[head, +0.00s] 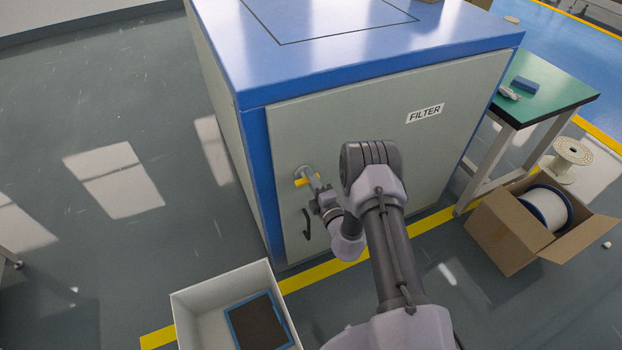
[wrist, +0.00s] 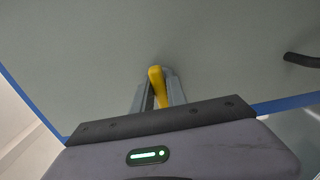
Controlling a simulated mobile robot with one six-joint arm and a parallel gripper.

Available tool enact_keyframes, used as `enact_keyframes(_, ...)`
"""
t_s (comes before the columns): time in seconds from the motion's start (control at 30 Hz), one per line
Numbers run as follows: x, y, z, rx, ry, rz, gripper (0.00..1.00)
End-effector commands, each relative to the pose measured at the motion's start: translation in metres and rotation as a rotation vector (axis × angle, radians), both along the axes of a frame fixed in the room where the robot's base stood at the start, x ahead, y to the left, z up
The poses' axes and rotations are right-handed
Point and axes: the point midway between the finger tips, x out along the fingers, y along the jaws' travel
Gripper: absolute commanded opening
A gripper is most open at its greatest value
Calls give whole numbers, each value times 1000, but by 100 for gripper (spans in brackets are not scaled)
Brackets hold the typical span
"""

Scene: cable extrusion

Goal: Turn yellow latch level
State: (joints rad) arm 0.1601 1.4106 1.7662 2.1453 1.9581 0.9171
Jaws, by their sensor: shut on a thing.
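The yellow latch (head: 301,182) is on the left side of the grey door of the blue and grey filter cabinet, above a dark handle. My gripper (head: 312,184) reaches it from the right in the head view. In the wrist view the yellow latch (wrist: 157,84) stands between the two grey fingers of my gripper (wrist: 158,94), which are shut on it. There the latch points nearly along the fingers, tilted slightly. In the head view only a short yellow part shows, lying close to level; the fingers hide the rest.
The dark door handle (head: 307,224) is just below the latch; it also shows at the right of the wrist view (wrist: 302,60). A white bin (head: 190,318) with a blue-framed panel (head: 259,323) stands on the floor in front. A cardboard box (head: 507,239) and a green-topped table (head: 545,88) stand at right.

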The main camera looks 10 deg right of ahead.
Motion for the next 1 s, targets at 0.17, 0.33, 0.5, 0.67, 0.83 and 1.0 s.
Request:
enact_keyframes(0.17, 0, 0, -1, 15, 4, 0, 0)
enact_keyframes(0.33, 0, 0, 0, 17, 4, 0, 0)
enact_keyframes(0.5, 0, 0, 0, 16, 4, 0, 0)
enact_keyframes(0.67, 0, 0, 0, 17, 3, 0, 38)
enact_keyframes(0.83, 0, 0, 0, 17, 3, 0, 38)
enact_keyframes(1.0, -5, -1, 0, 16, 5, 1, 38)
